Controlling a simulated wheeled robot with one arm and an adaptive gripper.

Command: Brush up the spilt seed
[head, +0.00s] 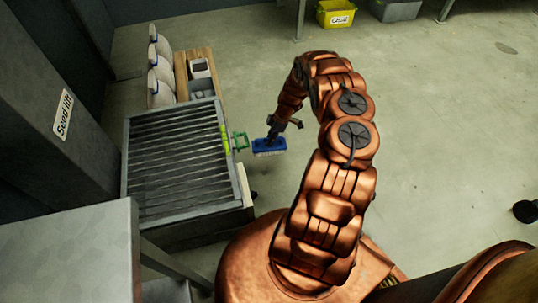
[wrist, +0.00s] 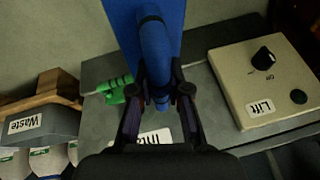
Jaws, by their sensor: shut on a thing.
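My gripper (head: 274,135) is shut on the handle of a blue brush (head: 268,147). The brush hangs level just right of the grated box (head: 133,125), with its pale bristles facing down. In the wrist view my fingers (wrist: 160,92) close around the blue handle (wrist: 152,45), and the wide blue brush back (wrist: 122,22) lies beyond it. A yellow-green strip (head: 225,138) lies along the box's right edge; I cannot tell whether it is seed. No loose seed can be made out clearly on the floor.
A green handle (head: 241,141) sticks out from the grated box towards the brush. The wrist view shows a "Lift" control box (wrist: 268,85) with a knob and a grey "Waste" bin (wrist: 45,124). A "Seed lift" cabinet (head: 40,85) stands left. Open floor (head: 440,120) lies right.

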